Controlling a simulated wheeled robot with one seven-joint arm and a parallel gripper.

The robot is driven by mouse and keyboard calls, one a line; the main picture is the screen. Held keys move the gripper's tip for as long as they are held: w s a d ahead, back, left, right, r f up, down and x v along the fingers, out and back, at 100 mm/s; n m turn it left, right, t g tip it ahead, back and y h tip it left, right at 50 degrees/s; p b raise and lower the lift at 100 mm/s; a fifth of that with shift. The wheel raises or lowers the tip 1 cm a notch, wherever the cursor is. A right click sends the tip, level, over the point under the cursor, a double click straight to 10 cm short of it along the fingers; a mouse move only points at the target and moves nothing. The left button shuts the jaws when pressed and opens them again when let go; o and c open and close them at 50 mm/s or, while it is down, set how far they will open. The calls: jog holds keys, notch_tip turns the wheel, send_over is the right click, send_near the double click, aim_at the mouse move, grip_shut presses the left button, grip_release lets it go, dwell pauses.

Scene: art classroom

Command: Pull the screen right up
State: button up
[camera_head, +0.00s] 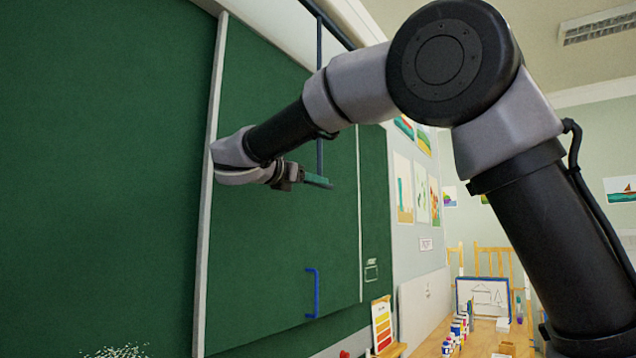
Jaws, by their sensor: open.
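A dark bar (336,28) runs along the top of the green board, with a white surface (352,18) above it that looks like the screen or its casing; I cannot tell which. A thin dark rod (319,110) hangs from this bar in front of the board. At its lower end is a teal crosspiece (319,181), like a handle. My gripper (294,178) is open at the left end of the crosspiece, its dark fingers pointing right. I cannot tell whether they touch or surround it. The upper part of the screen is out of view.
The green board (110,150) fills the left, with a pale vertical strip (211,200). A blue handle (313,292) is on the board below my gripper. A wooden table (485,340) with paint bottles (458,332) stands lower right.

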jog(key=v, duration=0.7)
jog(key=shift+s+a, duration=0.2)
jog(key=shift+s, duration=0.1)
